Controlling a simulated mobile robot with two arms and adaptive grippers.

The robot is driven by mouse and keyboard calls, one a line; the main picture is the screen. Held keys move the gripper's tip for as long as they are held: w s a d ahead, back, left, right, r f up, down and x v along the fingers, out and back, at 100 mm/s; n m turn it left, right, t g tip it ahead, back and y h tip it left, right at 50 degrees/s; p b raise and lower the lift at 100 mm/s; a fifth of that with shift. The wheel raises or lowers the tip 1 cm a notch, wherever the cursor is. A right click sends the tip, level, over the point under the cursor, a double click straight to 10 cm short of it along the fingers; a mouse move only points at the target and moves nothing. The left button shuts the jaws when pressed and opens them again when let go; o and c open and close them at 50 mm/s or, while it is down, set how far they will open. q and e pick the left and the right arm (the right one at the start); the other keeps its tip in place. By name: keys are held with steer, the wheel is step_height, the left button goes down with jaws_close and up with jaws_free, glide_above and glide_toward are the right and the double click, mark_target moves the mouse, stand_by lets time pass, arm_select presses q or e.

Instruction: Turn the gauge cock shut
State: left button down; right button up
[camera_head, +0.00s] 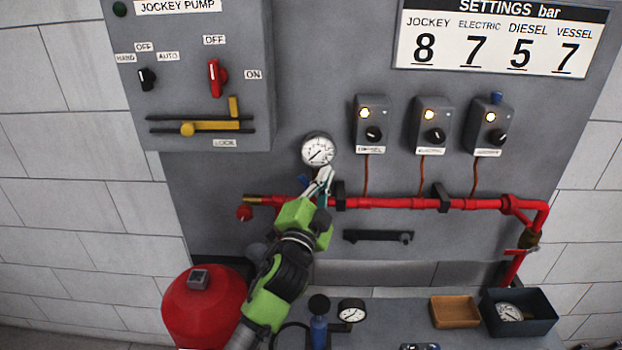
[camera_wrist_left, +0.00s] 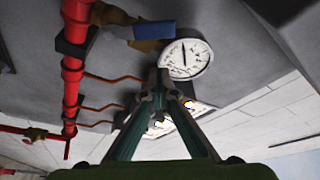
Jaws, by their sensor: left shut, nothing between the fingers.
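The gauge cock shows in the left wrist view as a brass body with a blue lever (camera_wrist_left: 155,30), between the red pipe (camera_wrist_left: 72,75) and the white round gauge (camera_wrist_left: 188,58). In the head view only a bit of the blue lever (camera_head: 304,182) shows below the gauge (camera_head: 318,150); my gripper hides the rest. My left gripper (camera_head: 326,174) is shut and empty just below the gauge, beside the cock. In the wrist view its fingertips (camera_wrist_left: 163,76) come together in front of the gauge's edge, apart in the picture from the blue lever. My right gripper is not in view.
The red pipe (camera_head: 400,203) runs right across the grey panel. Three switch boxes with lit lamps, one of them here (camera_head: 432,125), hang above it. The jockey pump box (camera_head: 195,70) is at upper left. A red vessel (camera_head: 205,305), a wooden tray (camera_head: 455,312) and a dark bin (camera_head: 540,328) are below.

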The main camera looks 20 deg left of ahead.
arm_select(q)
steer(key=a+f, duration=0.1)
steer(key=a+f+p, duration=0.1)
steer(key=a, duration=0.1)
steer(key=shift+s+a+f, duration=0.1)
steer(key=shift+s+a, duration=0.05)
steer(key=shift+s, duration=0.2)
steer(key=shift+w+f, duration=0.1)
steer(key=shift+n+b, duration=0.5)
steer(key=shift+b, duration=0.15)
